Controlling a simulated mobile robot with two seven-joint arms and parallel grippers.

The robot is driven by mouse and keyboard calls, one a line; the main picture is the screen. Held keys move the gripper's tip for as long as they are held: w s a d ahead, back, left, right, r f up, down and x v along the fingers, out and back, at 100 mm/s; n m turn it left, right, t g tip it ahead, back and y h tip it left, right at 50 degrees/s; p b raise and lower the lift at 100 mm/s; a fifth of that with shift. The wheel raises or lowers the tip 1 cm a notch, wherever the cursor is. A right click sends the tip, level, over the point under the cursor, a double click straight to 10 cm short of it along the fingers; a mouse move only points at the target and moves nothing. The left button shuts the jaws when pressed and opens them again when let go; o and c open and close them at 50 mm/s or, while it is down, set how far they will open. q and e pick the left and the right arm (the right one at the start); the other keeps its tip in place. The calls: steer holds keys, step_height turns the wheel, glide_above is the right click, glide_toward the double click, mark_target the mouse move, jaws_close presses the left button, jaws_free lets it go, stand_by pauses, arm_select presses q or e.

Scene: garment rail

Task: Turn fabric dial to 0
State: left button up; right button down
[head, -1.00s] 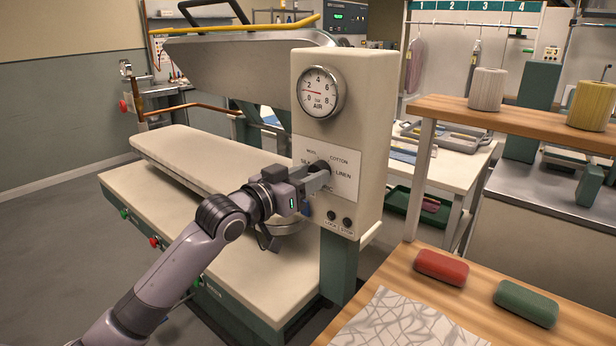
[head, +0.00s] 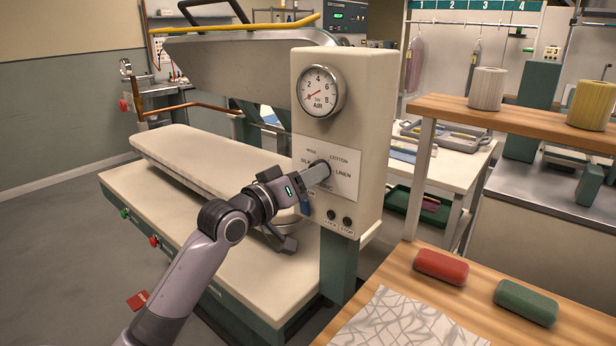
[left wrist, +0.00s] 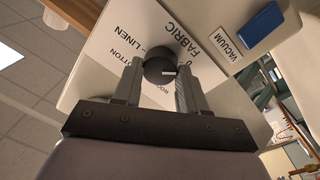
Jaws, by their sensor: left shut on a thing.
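The fabric dial (head: 323,165) is a dark round knob on a white label plate on the front of the press's cream column. In the left wrist view the knob (left wrist: 158,66) shows a white mark pointing toward the right finger. The words FABRIC, LINEN and COTTON are readable around it; other lettering is partly hidden by the fingers. My left gripper (head: 317,175) is shut on the dial, with one finger on each side of the knob, as the left wrist view also shows (left wrist: 159,77). My right gripper is not in view.
Above the dial sits an AIR gauge (head: 321,92), its needle near 0. Below are two dark buttons (head: 339,219) and a blue switch (head: 305,207), labelled VACUUM in the wrist view. The padded press board (head: 200,160) lies left; a wooden table (head: 400,275) stands right.

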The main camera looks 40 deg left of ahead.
arm_select(q)
steer(key=o, duration=1.1)
steer(key=shift+c, duration=0.2)
steer(key=s+a+b, duration=0.1)
steer(key=s, duration=0.6)
steer(key=shift+f, duration=0.15)
steer(key=shift+s, duration=0.15)
